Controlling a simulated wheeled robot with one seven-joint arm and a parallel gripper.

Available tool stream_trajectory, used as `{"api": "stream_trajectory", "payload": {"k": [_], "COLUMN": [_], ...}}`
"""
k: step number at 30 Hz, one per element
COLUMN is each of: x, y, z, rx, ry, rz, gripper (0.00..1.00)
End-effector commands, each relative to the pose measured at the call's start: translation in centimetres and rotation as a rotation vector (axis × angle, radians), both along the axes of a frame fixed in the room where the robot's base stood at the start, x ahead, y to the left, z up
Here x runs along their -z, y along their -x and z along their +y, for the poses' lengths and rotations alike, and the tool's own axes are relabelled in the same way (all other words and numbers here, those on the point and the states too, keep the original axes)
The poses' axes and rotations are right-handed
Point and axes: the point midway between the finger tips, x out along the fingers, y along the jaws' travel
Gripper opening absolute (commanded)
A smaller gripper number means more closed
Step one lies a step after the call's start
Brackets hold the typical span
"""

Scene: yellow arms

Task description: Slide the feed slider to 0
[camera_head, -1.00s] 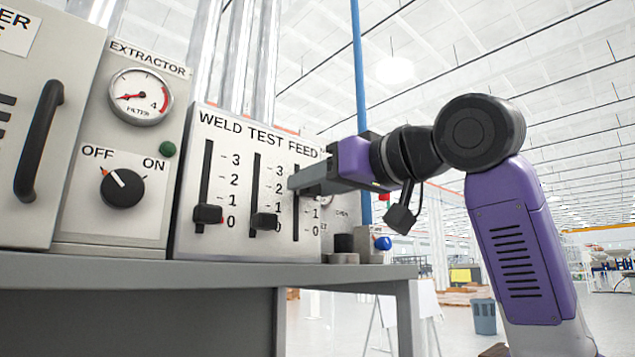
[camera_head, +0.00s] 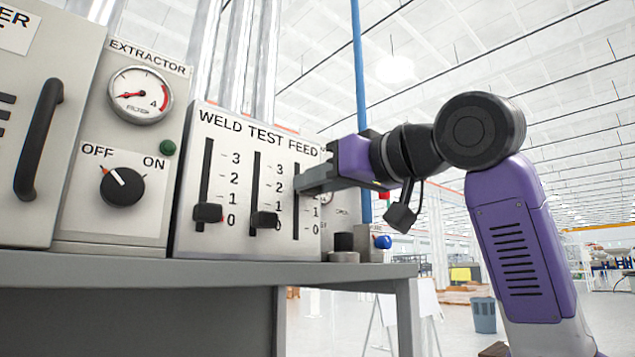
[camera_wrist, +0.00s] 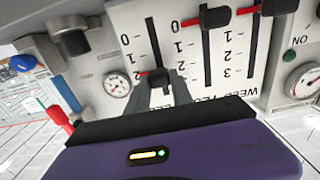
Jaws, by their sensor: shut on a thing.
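The weld-test panel (camera_head: 190,235) has three vertical slots marked 0 at the bottom to 3 at the top. The feed slider is the rightmost; its dark knob (camera_wrist: 155,76) shows in the wrist view, where the panel appears upside down. Its red pointer sits around the 2 mark, well away from 0. My gripper (camera_head: 303,180) reaches in from the right and is shut on that knob; the fingers hide the knob in the head view. The weld knob (camera_head: 207,213) and test knob (camera_head: 264,220) sit low, near 0.
The extractor panel with a gauge (camera_head: 140,95) and an OFF/ON dial (camera_head: 122,187) stands to the left. A grey bench (camera_head: 150,270) runs below. A blue knob (camera_head: 383,242) and dark cylinder (camera_head: 344,242) stand right of the panel, below my gripper.

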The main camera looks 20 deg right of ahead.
Motion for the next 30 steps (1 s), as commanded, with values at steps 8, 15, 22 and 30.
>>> {"api": "stream_trajectory", "payload": {"k": [8, 15, 22, 30], "x": [-0.1, -0.1, 0.5, 4.6], "y": [0.0, 0.0, 0.0, 0.0], "z": [0.0, 0.0, 0.0, 0.0], "rx": [0.000, 0.000, 0.000, -0.002], "ry": [0.000, -0.001, 0.000, -0.001], "rz": [-0.001, -0.002, -0.001, -0.002], "gripper": [0.00, 0.00, 0.00, 0.00]}}
